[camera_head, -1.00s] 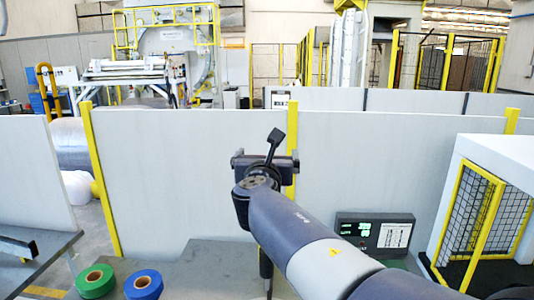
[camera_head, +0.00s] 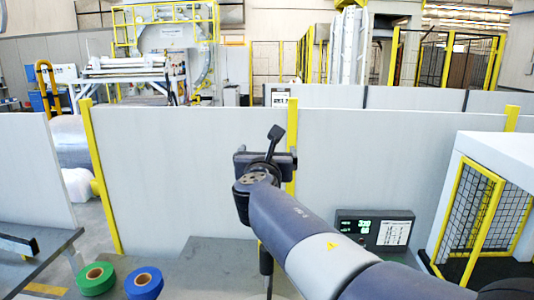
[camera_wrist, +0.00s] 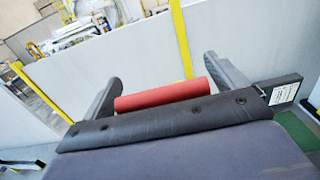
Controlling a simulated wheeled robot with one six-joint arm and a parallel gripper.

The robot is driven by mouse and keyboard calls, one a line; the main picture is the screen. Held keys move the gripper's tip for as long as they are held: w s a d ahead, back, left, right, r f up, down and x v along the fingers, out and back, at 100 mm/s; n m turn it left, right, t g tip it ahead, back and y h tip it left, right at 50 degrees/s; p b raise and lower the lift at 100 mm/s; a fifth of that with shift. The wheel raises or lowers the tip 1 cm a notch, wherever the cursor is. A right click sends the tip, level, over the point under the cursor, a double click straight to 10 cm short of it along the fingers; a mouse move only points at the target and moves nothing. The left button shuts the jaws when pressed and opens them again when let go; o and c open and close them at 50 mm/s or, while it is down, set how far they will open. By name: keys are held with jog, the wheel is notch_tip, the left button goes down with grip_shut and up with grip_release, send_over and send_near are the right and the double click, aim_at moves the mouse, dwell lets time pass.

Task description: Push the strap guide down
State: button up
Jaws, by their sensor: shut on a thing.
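My gripper (camera_wrist: 163,70) shows in the wrist view with one dark finger on each side of a red, rounded piece (camera_wrist: 162,95). It is shut on this piece, which looks like a red tape roll seen edge-on. In the head view my arm's end stands in front of the pale panel, above the grey table, and the red piece is hidden there. I cannot pick out a strap guide for sure in either view.
A green roll (camera_head: 95,279) and a blue roll (camera_head: 143,283) lie on the grey table (camera_head: 215,262). A dark display box (camera_head: 375,229) stands right of my arm. A pale panel (camera_head: 190,170) with yellow posts closes off the back. A white-topped cage (camera_head: 485,215) is at right.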

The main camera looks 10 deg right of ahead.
jog(key=shift+f, duration=0.15)
notch_tip(320, 180, down, 22)
jog(key=b, duration=2.2)
jog(key=shift+f, duration=0.3)
jog(key=o, duration=1)
jog(key=shift+o, duration=0.4)
jog(key=shift+s+a+r, duration=0.2)
jog(key=shift+s+a, duration=0.05)
jog(key=shift+s, duration=0.3)
jog(key=v, duration=0.9)
jog(key=shift+s, duration=0.3)
